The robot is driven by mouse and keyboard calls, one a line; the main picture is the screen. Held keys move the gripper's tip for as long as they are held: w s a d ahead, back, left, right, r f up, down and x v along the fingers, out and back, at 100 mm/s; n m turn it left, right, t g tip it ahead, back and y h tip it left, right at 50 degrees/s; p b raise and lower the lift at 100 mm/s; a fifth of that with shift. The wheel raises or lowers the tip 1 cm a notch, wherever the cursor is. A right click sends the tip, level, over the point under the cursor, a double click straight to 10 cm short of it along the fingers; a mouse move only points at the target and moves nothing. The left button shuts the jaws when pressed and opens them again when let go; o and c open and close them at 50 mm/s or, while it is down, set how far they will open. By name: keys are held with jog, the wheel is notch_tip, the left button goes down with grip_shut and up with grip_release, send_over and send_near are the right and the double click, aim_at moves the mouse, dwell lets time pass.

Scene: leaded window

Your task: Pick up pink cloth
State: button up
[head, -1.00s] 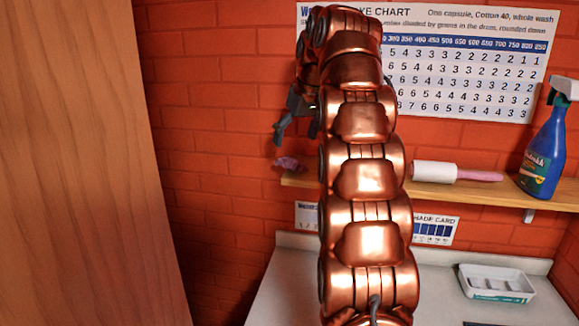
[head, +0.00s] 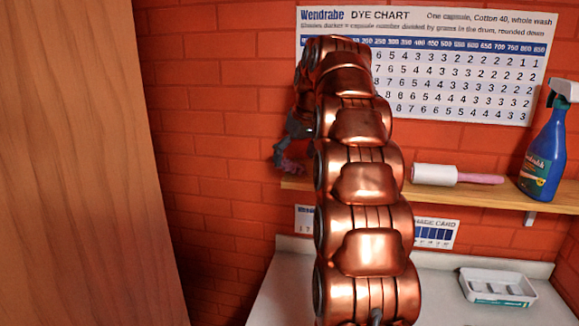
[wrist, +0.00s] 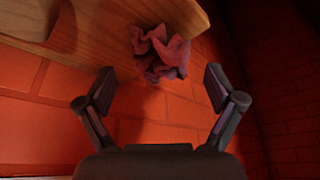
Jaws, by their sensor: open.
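The pink cloth (wrist: 160,52) is crumpled and dusky pink in the wrist view. It lies at the end of the wooden shelf, partly hanging over its edge. In the head view the cloth (head: 290,166) shows only as a small patch at the shelf's left end, mostly hidden by my gripper (head: 281,152). In the wrist view my gripper (wrist: 158,88) is open and empty, its fingers spread wide. The cloth lies ahead of the gap between the fingertips, apart from both fingers as far as I can see.
The wooden shelf (head: 400,189) holds a lint roller (head: 436,175) and a blue spray bottle (head: 544,150) to the right. A white counter (head: 440,290) with a white tray (head: 497,284) lies below. A wooden panel (head: 85,170) stands at the left.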

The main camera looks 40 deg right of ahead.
jog(key=shift+x, duration=1.1)
jog(key=shift+c, duration=0.3)
jog(key=c, duration=0.7)
jog(key=shift+c, duration=0.5)
jog(key=shift+r, duration=1.55)
jog(key=shift+r+b, duration=0.2)
jog(key=shift+b, duration=0.1)
jog(key=s+a+r+b, duration=0.1)
jog(key=s+a+b, duration=0.4)
jog(key=s, duration=0.9)
jog(key=shift+s+a+r, duration=0.2)
jog(key=shift+a+r, duration=0.05)
jog(key=shift+a, duration=0.8)
jog(key=shift+a, duration=0.1)
